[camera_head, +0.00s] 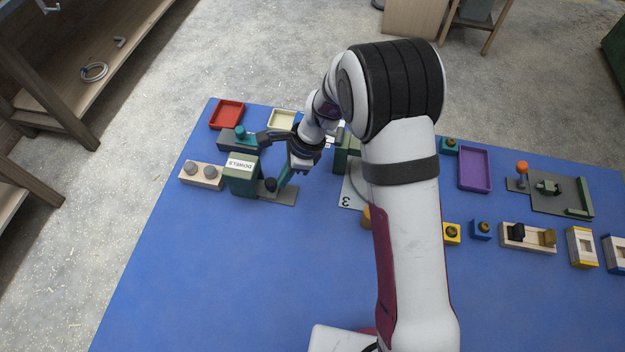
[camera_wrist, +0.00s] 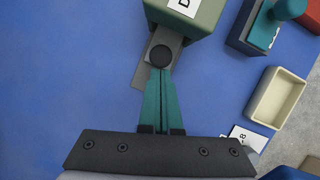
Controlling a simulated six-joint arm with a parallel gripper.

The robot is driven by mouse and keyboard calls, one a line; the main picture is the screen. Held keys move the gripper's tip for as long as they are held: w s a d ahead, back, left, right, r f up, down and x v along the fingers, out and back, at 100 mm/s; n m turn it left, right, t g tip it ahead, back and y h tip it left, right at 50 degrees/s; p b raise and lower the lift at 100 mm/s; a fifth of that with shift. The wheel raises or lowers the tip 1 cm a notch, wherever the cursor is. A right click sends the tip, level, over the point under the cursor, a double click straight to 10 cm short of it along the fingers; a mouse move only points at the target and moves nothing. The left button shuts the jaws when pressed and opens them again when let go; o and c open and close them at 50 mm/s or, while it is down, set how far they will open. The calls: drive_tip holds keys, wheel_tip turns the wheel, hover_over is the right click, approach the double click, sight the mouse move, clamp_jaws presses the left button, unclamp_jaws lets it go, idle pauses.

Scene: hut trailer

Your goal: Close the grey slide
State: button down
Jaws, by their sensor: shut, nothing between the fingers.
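The grey slide (camera_head: 289,197) is a flat grey strip sticking out to the right from under a green box (camera_head: 241,175) labelled DOWELS. A round black knob (camera_head: 270,184) stands on it; the knob also shows in the wrist view (camera_wrist: 160,56). In the wrist view the slide (camera_wrist: 140,77) runs out from below the green box (camera_wrist: 190,18). My gripper (camera_head: 280,184) is shut and empty, its teal fingertips right at the knob, on the side away from the box. In the wrist view the fingertips (camera_wrist: 160,73) seem to touch the knob; I cannot tell for sure.
A wooden block with two grey knobs (camera_head: 201,176) is left of the green box. A grey block with a teal knob (camera_head: 238,140), a red tray (camera_head: 227,114) and a cream tray (camera_head: 282,119) lie behind. The blue mat (camera_head: 220,270) in front is clear.

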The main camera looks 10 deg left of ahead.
drive_tip(key=shift+a, duration=0.25)
drive_tip(key=d, duration=0.2)
drive_tip(key=w+d, duration=0.1)
drive_tip(key=d, duration=0.1)
drive_tip(key=shift+w, duration=0.15)
drive_tip(key=v, duration=1)
drive_tip(key=s+d+r+n, duration=0.4)
drive_tip(key=s+d+r, duration=0.4)
drive_tip(key=s+r, duration=0.15)
drive_tip(key=s+d+n+h, duration=0.1)
drive_tip(key=s+d+n, duration=0.1)
drive_tip(key=s, duration=0.5)
drive_tip(key=s+d+n+t+h, duration=0.1)
drive_tip(key=s+d+n, duration=0.1)
drive_tip(key=s+d, duration=0.2)
drive_tip(key=s, duration=0.3)
drive_tip(key=shift+s+d+n, duration=0.15)
drive_tip(key=shift+s+n, duration=0.25)
drive_tip(key=shift+f, duration=0.1)
